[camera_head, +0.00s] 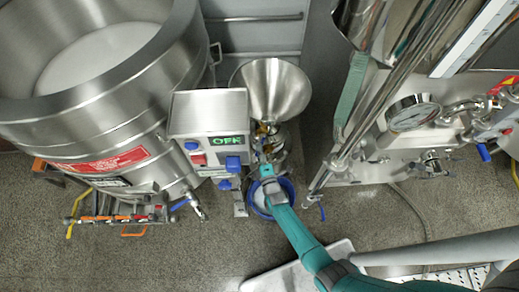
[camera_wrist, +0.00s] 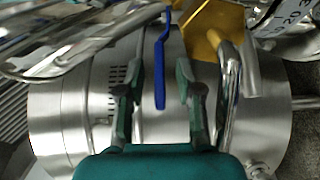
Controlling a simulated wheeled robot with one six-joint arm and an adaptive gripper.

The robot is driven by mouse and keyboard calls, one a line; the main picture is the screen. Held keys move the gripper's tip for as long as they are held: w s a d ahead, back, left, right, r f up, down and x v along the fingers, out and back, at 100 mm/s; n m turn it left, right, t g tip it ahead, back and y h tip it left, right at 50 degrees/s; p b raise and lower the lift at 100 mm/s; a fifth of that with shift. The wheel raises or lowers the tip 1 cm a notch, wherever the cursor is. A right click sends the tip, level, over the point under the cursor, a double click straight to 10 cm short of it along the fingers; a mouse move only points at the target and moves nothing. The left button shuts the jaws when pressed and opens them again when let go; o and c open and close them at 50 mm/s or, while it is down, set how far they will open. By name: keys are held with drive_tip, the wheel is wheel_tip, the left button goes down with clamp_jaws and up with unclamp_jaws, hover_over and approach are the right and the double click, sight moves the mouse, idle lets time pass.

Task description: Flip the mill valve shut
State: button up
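The mill's steel hopper (camera_head: 272,90) stands beside a control box (camera_head: 208,112) with a lit green display in the head view. In the wrist view, the blue valve handle (camera_wrist: 160,75) is a long narrow lever over the steel mill body (camera_wrist: 75,110). My gripper (camera_wrist: 156,72) is open, with one finger on each side of the handle and a visible gap on both sides. In the head view, my gripper (camera_head: 266,174) reaches down below the hopper; the handle cannot be made out there.
A blue-rimmed bucket (camera_head: 289,188) is under my gripper. A large steel vessel (camera_head: 130,90) stands left, with a rack of coloured handles (camera_head: 115,219) below. A steel machine with a gauge (camera_head: 413,113) stands close on the right. Grey floor (camera_head: 200,255) is open in front.

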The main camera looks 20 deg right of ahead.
drive_tip(key=shift+w, duration=0.45)
clamp_jaws()
drive_tip(key=shift+w+a, duration=0.1)
drive_tip(key=shift+w+a+m+g+h, duration=0.3)
drive_tip(key=shift+m+h, duration=0.45)
drive_tip(key=shift+h, duration=0.3)
drive_tip(key=shift+w+a+m+g+h, duration=0.3)
drive_tip(key=shift+m+h, duration=0.4)
drive_tip(key=shift+h, duration=0.4)
drive_tip(key=shift+w+a+m+g+h, duration=0.2)
drive_tip(key=shift+w+m+g+h, duration=0.2)
drive_tip(key=shift+m+h, duration=0.5)
drive_tip(key=shift+h, duration=0.25)
